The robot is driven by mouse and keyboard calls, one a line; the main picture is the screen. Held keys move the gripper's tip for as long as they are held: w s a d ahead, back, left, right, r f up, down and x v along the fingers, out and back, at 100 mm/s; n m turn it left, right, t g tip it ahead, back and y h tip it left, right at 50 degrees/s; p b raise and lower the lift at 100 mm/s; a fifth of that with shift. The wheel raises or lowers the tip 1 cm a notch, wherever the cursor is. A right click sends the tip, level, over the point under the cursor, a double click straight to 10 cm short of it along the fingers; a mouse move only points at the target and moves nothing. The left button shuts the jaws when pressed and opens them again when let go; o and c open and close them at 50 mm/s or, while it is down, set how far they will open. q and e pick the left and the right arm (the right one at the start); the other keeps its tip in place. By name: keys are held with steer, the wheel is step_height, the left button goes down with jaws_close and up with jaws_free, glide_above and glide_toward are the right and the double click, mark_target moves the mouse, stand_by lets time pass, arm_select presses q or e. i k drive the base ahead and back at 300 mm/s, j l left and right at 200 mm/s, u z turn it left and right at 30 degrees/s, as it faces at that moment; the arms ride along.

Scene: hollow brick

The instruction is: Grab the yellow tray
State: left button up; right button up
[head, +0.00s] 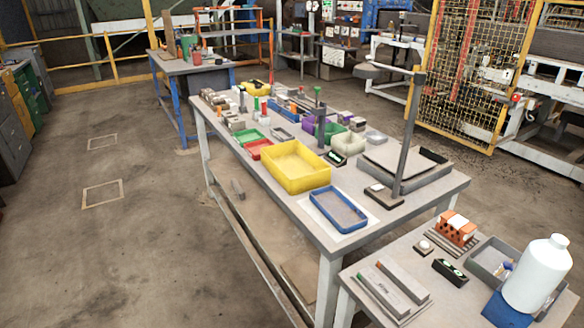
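The yellow tray (290,176) is a deep, open rectangular tray that looks empty. It sits on the long grey workbench (408,203), at the bench's left long edge around its middle. A blue-rimmed shallow tray (338,221) lies just in front of it on the bench. A smaller yellow container (257,88) stands at the far end of the same bench. Neither of my grippers is in the head view.
A small red tray (254,153) and a green tray (244,138) lie behind the yellow tray. A dark upright post (409,135) stands on the bench to the right. A nearer table holds a white bottle (537,275) and an orange hollow brick (457,228). Floor at left is clear.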

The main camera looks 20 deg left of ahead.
mark_target(297, 170)
steer(key=i+j, duration=0.1)
steer(key=j, duration=0.3)
steer(key=i+j, duration=0.15)
steer(key=j, duration=0.25)
steer(key=i+j, duration=0.1)
steer(key=j, duration=0.3)
steer(key=i+j, duration=0.15)
steer(key=j, duration=0.25)
steer(key=i+j, duration=0.1)
steer(key=j, duration=0.3)
steer(key=i+j, duration=0.15)
steer(key=j, duration=0.2)
steer(key=i+j, duration=0.1)
steer(key=j, duration=0.3)
steer(key=z, duration=0.05)
